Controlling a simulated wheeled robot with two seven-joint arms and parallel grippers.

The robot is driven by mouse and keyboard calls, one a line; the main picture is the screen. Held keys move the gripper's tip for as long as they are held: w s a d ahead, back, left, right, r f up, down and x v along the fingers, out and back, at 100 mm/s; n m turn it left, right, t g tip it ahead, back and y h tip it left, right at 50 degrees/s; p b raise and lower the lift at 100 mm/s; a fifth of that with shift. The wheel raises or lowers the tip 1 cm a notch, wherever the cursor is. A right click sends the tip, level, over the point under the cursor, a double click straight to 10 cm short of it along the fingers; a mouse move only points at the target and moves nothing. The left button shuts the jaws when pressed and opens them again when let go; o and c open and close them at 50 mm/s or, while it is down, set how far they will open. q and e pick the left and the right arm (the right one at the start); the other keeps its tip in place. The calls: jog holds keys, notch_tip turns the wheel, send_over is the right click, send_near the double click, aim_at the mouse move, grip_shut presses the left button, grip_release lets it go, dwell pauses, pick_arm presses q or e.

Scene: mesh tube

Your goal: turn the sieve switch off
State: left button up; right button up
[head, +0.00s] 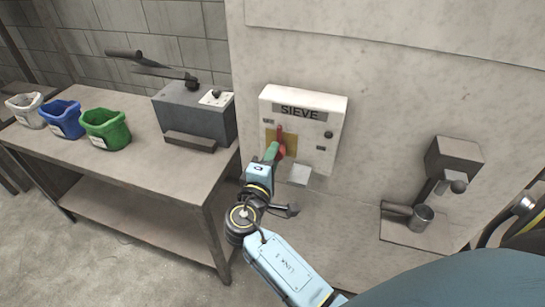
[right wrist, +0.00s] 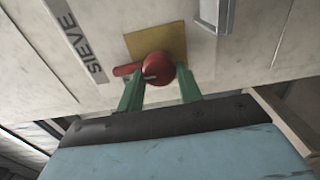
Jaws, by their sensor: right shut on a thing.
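The sieve switch is a red rotary handle (head: 281,133) on a yellow plate (head: 268,137), mounted on a pale box labelled SIEVE (head: 324,146). In the head view the handle stands about upright. My right gripper (head: 274,152) reaches it from below, and its green fingers partly cover the lower part of the switch. In the right wrist view the red knob (right wrist: 158,68) sits between the green fingertips of my right gripper (right wrist: 160,88), which is shut on it. The label SIEVE (right wrist: 74,40) shows beside it. My left gripper is not in view.
A small light plate (head: 299,175) juts out below the box. A table (head: 150,165) at the left bears a grey machine (head: 195,115) and white, blue and green containers (head: 105,128). A grey device with a metal cup (head: 421,217) stands at the right.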

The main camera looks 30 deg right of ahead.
jog(key=o, duration=1)
jog(key=b+v, duration=0.3)
jog(key=v, duration=1)
jog(key=shift+s+a, duration=0.15)
jog(key=shift+f, duration=0.1)
